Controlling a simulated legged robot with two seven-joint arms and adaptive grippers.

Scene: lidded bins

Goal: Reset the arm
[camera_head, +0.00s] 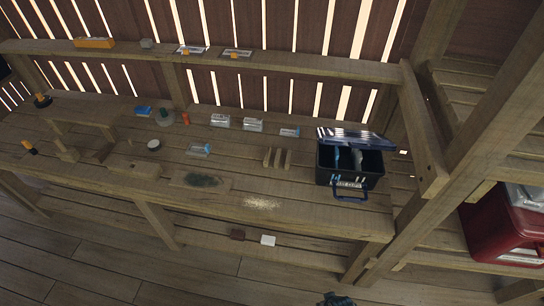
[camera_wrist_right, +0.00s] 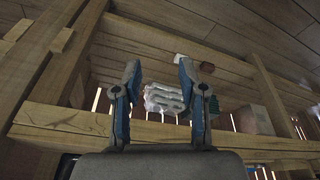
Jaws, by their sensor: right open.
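In the right wrist view my right gripper (camera_wrist_right: 160,75) has its two blue-grey fingers spread apart, with nothing clasped between the tips. A pale looped object (camera_wrist_right: 164,98) shows beyond and between the fingers; I cannot tell what it is. In the head view a small dark part at the bottom edge (camera_head: 338,299) looks like the tip of my right gripper, in front of the bench and well below its top. The rest of the right arm is out of the head view. My left gripper is in neither view.
A wooden workbench (camera_head: 110,165) holds a dark lidded bin (camera_head: 338,178) with its lid up, wooden blocks (camera_head: 277,158) and several small items. A red cooler (camera_head: 492,228) sits on the right shelving. A white piece (camera_head: 268,240) lies below the benchtop. Floor at front left is clear.

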